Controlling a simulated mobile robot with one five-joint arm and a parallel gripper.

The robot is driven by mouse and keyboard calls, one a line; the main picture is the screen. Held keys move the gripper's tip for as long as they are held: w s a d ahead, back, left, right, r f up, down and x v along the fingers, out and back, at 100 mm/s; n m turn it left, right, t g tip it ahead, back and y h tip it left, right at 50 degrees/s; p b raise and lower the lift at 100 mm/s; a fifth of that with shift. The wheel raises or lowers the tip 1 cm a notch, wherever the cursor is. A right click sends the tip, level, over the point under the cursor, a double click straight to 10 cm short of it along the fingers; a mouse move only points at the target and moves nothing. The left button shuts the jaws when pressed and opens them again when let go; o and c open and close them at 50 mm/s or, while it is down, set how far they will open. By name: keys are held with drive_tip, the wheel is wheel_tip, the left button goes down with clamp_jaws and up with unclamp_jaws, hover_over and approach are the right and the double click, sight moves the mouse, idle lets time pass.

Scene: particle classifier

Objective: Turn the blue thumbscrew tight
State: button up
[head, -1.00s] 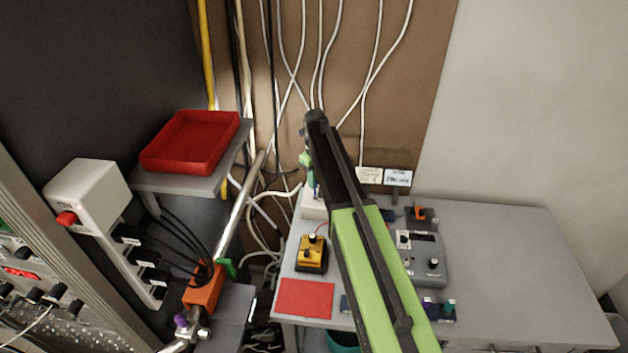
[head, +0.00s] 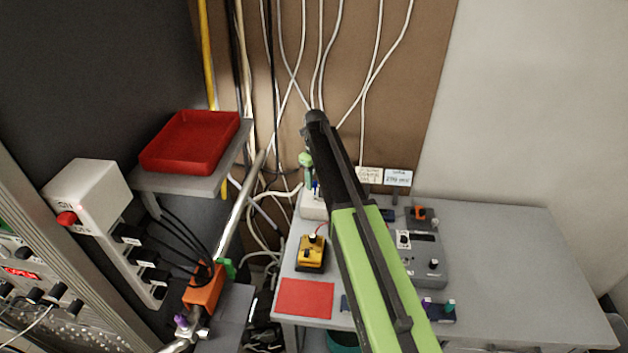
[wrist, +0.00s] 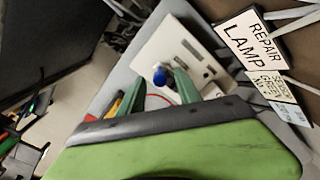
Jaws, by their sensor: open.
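The blue thumbscrew (wrist: 160,76) shows in the wrist view against a pale box (wrist: 178,50) with dark slots in its face. My gripper (wrist: 159,74) is open, with one green finger on each side of the thumbscrew in the picture. I cannot tell whether the fingers touch it or how far in front of it they are. In the head view the pale box (head: 310,206) stands at the back left of the grey table, partly behind my arm. My green fingertip area (head: 305,159) shows above it.
The grey table (head: 510,270) holds a yellow device (head: 311,252), a red mat (head: 305,298) and a grey instrument (head: 430,262). A red tray (head: 190,142) sits on a shelf at left. Cables hang behind. A repair lamp sign (wrist: 253,40) is close right of my gripper in the wrist view.

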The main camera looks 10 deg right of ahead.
wheel_tip(320, 180, up, 18)
drive_tip(key=p, duration=1.7)
drive_tip(key=shift+f, duration=0.25)
drive_tip(key=b, duration=0.5)
hover_over(315, 182)
drive_tip(key=s, duration=0.2)
wheel_tip(315, 182, down, 5)
drive_tip(key=s+f+n+b, duration=0.3)
drive_tip(key=s+f+b, duration=0.25)
drive_tip(key=s, duration=0.35)
drive_tip(key=s+f+n+b, duration=0.3)
drive_tip(key=s+n, duration=1.3)
drive_tip(key=n, duration=1)
drive_tip(key=shift+s+f, duration=0.25)
drive_tip(key=shift+f, duration=0.05)
